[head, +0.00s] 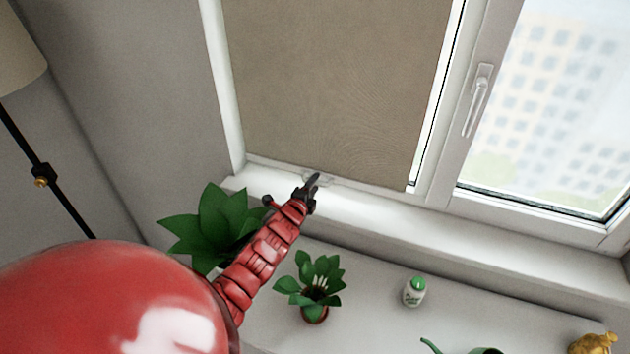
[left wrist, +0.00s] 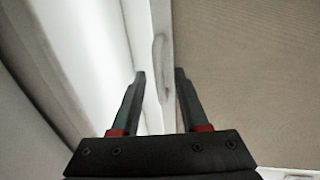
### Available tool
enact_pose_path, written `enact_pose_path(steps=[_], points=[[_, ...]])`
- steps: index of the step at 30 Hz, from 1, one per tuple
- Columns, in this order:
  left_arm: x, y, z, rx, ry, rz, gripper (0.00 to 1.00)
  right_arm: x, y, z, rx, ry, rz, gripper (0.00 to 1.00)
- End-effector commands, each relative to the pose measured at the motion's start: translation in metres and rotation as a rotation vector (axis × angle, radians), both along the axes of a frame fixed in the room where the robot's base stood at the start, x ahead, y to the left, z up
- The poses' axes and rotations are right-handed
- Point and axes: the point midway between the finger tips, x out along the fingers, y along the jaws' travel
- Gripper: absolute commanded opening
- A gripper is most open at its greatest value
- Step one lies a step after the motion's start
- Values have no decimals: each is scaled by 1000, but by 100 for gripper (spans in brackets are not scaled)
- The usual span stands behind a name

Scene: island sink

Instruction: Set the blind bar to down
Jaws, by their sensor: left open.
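A beige blind (head: 335,90) covers the left window pane and reaches down close to the sill. Its white bottom bar (head: 375,187) runs along the lower edge, with a small pale handle (head: 325,180) near its middle. My left gripper (head: 314,181) is at this handle and partly covers it in the head view. In the left wrist view, the open gripper (left wrist: 160,74) has one finger on each side of the line of the handle (left wrist: 162,55). Whether the fingers touch it I cannot tell. The beige blind (left wrist: 245,65) fills the right there. My right gripper is not in view.
Below the bar is a white sill (head: 450,240). A large leafy plant (head: 215,222), a small potted plant (head: 313,290) and a green-capped bottle (head: 415,291) stand lower down. A window handle (head: 478,98) is at the right; a floor lamp (head: 42,175) stands left.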

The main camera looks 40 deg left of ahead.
Motion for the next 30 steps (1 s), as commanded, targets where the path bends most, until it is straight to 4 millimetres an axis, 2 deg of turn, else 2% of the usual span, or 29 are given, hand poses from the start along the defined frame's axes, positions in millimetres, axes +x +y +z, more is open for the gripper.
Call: enact_pose_path(steps=[6, 17, 24, 25, 30], points=[[11, 2, -2, 0, -1, 0, 44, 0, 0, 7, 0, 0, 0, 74], [12, 3, -3, 1, -1, 2, 44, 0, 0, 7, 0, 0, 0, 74], [12, 3, -3, 1, -1, 2, 3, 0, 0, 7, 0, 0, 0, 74], [12, 3, -3, 1, -1, 2, 0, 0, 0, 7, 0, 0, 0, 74], [12, 3, -3, 1, -1, 2, 0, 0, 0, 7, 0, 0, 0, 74]])
